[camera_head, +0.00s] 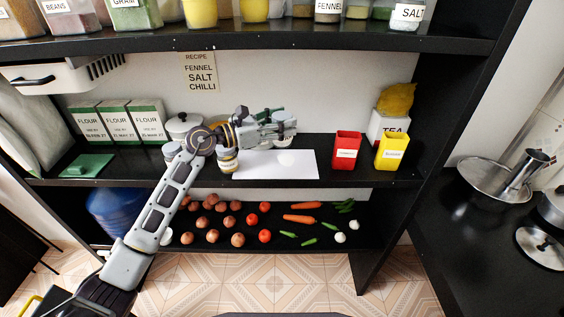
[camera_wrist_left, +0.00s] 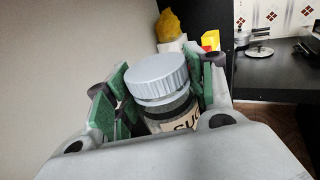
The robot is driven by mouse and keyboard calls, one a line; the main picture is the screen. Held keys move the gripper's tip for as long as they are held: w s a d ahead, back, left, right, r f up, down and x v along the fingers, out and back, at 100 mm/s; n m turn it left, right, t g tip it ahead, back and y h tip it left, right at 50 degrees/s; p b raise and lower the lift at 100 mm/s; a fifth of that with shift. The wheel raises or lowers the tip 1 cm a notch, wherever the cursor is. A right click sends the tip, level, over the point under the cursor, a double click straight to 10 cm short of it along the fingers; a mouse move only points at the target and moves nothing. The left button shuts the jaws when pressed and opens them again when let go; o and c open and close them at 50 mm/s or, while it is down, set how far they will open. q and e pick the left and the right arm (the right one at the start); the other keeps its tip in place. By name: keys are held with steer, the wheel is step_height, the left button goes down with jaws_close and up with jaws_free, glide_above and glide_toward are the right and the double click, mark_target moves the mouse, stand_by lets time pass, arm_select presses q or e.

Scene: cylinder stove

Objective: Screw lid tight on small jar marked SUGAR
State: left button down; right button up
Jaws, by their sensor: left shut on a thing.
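The small jar (camera_wrist_left: 182,121) shows in the left wrist view, with a pale label whose visible letters read "SU"; the rest is hidden. Its grey ribbed lid (camera_wrist_left: 158,76) sits on the mouth, above a dark neck band; I cannot tell how tight it is. My left gripper (camera_head: 281,126) is over the middle shelf, and in the left wrist view its green pads are on both sides of the jar, shut on it. In the head view the gripper mostly hides the jar. My right gripper is not in view.
The middle shelf (camera_head: 343,174) holds a white sheet (camera_head: 262,165), flour boxes (camera_head: 116,123), a white lidded pot (camera_head: 183,125), a red box (camera_head: 346,147), a yellow box (camera_head: 391,151) and a TEA container (camera_head: 388,127). The upper shelf (camera_head: 300,43) hangs above. Vegetables lie on the lower shelf.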

mark_target(282, 141)
arm_select(q)
step_height(282, 141, down, 6)
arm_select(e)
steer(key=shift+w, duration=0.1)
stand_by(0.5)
arm_select(q)
steer(key=shift+f, duration=1.85)
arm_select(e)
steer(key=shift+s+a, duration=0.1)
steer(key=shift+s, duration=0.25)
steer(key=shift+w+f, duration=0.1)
